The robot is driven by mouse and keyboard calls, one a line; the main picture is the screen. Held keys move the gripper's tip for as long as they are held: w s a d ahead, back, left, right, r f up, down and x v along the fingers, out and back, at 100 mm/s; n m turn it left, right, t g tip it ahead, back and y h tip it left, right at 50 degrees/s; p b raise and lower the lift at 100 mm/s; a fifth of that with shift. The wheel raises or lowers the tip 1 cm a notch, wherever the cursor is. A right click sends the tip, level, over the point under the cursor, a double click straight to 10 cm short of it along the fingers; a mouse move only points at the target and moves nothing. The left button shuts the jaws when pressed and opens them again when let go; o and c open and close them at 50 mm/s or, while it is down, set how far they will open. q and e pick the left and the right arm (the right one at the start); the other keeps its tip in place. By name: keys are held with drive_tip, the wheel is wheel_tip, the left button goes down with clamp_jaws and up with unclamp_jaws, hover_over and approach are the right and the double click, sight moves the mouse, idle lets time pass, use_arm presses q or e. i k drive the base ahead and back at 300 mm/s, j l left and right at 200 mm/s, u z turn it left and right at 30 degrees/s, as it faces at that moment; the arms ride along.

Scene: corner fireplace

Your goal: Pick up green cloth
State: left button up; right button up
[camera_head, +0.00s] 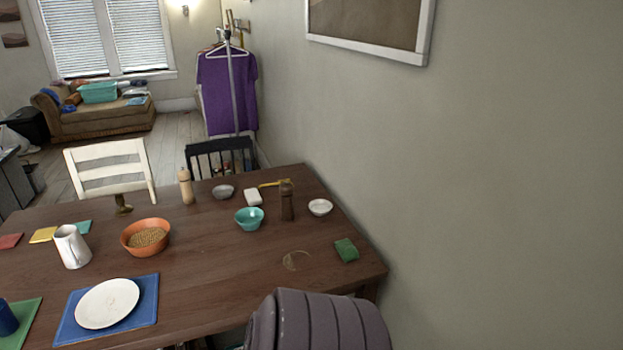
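A small folded green cloth (346,250) lies on the brown wooden table (225,275), near its right edge. A pale ring-shaped mark (296,260) is on the tabletop just left of the cloth. Neither of my grippers shows in the head view. Nothing covers the cloth.
A small white bowl (320,207), a dark brown mill (287,200) and a teal bowl (249,218) stand behind the cloth. An orange bowl (146,236), a white pitcher (71,246) and a white plate (107,303) are further left. A wall (500,180) rises on the right.

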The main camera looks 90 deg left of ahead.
sight(348, 251)
drive_tip(key=u, duration=2.45)
